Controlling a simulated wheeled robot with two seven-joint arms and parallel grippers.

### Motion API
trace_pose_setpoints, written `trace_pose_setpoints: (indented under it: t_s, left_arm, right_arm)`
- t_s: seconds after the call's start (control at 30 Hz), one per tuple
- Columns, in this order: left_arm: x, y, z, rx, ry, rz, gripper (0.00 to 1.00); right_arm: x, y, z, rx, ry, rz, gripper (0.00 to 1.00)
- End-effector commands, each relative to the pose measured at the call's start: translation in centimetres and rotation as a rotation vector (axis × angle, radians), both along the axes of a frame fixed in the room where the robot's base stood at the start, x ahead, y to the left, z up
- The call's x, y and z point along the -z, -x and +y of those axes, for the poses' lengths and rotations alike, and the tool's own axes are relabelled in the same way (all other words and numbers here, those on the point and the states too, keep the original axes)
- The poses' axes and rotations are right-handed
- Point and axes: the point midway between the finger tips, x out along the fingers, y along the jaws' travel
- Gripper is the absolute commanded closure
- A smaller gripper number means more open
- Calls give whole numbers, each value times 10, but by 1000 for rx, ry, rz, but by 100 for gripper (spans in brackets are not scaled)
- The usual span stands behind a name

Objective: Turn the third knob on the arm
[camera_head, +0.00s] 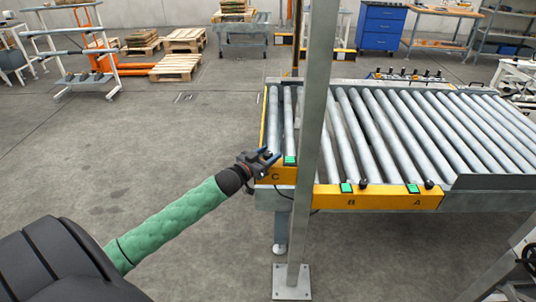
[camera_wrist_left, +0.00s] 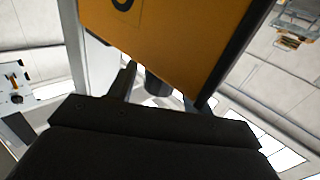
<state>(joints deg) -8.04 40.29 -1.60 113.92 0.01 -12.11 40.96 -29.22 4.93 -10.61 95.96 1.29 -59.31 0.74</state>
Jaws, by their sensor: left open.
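A yellow control panel (camera_head: 377,199) runs along the front of the roller conveyor, with sections lettered A, B and C. Black knobs sit at A (camera_head: 429,184) and B (camera_head: 364,183). My left gripper (camera_head: 268,156) is at the C section (camera_head: 284,176), at the conveyor's left front corner, and hides any knob there. In the left wrist view the yellow C panel (camera_wrist_left: 165,35) fills the top, and a dark round knob (camera_wrist_left: 157,86) shows below it, between my two open fingers (camera_wrist_left: 167,88). I cannot tell whether they touch it. My right gripper is not in view.
A grey post (camera_head: 311,150) stands just right of my left gripper, in front of the conveyor. Green buttons (camera_head: 346,187) sit beside the knobs. The rollers (camera_head: 430,125) are empty. Pallets (camera_head: 176,67) and a blue cabinet (camera_head: 381,27) stand far back.

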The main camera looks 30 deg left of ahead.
Motion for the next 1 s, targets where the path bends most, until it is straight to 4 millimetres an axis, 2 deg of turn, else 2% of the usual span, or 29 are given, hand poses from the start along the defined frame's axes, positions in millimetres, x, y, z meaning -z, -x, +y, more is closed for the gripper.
trace_pose_setpoints:
  t_s: [0.1, 0.13, 0.33, 0.63, 1.0]
  left_arm:
    - [0, 0, 0, 0, 0, 0, 50]
    - [0, 0, 0, 0, 0, 0, 54]
    - [0, 0, 0, 0, 0, 0, 93]
    - [-1, 0, -1, -31, 5, -2, 93]
    - [-1, 0, -1, -137, 4, -5, 93]
  right_arm:
    - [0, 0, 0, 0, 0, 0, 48]
    - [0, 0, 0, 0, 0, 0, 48]
    - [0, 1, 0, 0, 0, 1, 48]
    - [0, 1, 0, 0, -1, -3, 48]
    - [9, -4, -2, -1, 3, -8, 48]
